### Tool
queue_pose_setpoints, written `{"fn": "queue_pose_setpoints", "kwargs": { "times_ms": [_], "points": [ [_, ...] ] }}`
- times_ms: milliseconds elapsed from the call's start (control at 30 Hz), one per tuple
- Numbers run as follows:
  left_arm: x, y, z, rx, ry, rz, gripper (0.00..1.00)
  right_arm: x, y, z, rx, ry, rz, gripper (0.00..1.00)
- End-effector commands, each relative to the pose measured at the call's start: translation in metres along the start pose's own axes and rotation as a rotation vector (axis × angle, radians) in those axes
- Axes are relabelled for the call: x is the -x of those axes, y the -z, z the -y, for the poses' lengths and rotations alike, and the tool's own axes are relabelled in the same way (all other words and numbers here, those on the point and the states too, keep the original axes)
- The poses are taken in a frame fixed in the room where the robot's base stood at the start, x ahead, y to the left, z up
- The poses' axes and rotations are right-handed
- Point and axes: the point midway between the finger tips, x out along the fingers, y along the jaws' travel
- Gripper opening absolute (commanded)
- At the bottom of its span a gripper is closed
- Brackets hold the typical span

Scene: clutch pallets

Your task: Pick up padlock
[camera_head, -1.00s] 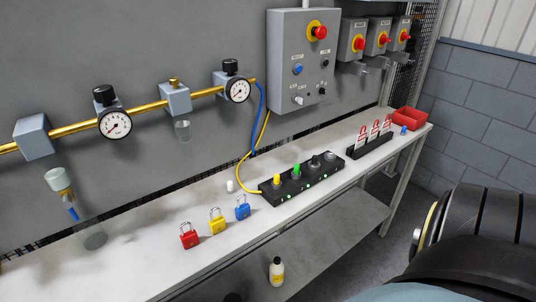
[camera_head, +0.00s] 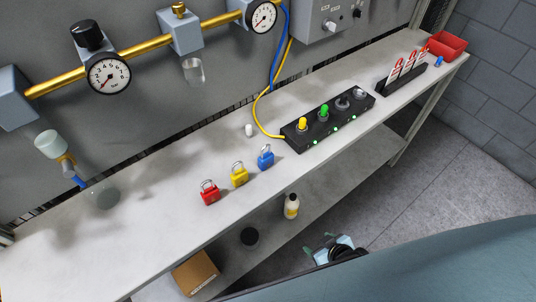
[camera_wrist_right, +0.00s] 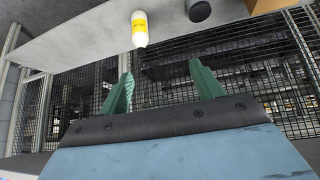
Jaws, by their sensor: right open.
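Three padlocks stand in a slanted row near the front edge of the bench: a red padlock (camera_head: 210,194), a yellow padlock (camera_head: 239,176) and a blue padlock (camera_head: 266,157). Each has its shackle on top. My right gripper (camera_head: 318,244) is low in front of the bench, to the right of and below the padlocks in the head view, apart from them. In the right wrist view its two green fingers (camera_wrist_right: 160,72) are spread with nothing between them. No padlock shows in that view. My left gripper is not in view.
The bench top (camera_head: 130,235) is clear left of the padlocks. A black block with coloured knobs (camera_head: 328,123), a tag rack (camera_head: 402,85) and a red bin (camera_head: 447,46) stand to the right. The lower shelf holds a bottle (camera_head: 291,206), also in the wrist view (camera_wrist_right: 139,30), and a box (camera_head: 196,272).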

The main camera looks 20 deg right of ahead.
Motion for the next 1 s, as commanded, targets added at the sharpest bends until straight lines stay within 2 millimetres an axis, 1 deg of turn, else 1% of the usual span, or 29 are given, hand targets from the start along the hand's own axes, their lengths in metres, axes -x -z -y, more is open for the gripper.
{"fn": "queue_pose_setpoints", "kwargs": {
  "times_ms": [33,67,100,167,200,300,333,400,500,600,667,1000],
  "points": [
    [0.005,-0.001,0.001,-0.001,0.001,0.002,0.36,0.014,0.04,-0.001,0.01,0.011,-0.077,0.65],
    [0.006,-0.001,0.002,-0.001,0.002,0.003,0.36,0.022,0.063,-0.001,0.016,0.019,-0.121,0.65],
    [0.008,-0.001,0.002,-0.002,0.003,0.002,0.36,0.035,0.092,0.001,0.023,0.032,-0.18,0.65],
    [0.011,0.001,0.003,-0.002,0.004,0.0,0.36,0.056,0.132,0.005,0.034,0.052,-0.261,0.65],
    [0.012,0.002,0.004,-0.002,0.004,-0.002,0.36,0.07,0.155,0.009,0.04,0.067,-0.308,0.65],
    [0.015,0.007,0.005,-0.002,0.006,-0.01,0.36,0.101,0.198,0.017,0.054,0.098,-0.403,0.65],
    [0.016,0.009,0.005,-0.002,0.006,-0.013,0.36,0.11,0.208,0.02,0.057,0.107,-0.427,0.65],
    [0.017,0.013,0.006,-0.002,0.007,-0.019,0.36,0.127,0.227,0.025,0.066,0.123,-0.472,0.65],
    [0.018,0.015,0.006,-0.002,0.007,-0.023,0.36,0.145,0.246,0.03,0.073,0.142,-0.516,0.65],
    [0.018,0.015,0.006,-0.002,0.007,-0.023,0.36,0.152,0.256,0.034,0.076,0.152,-0.539,0.65],
    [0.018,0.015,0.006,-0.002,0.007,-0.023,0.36,0.149,0.261,0.035,0.077,0.154,-0.544,0.65],
    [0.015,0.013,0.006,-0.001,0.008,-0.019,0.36,0.097,0.292,0.045,0.077,0.153,-0.545,0.65]
  ]
}}
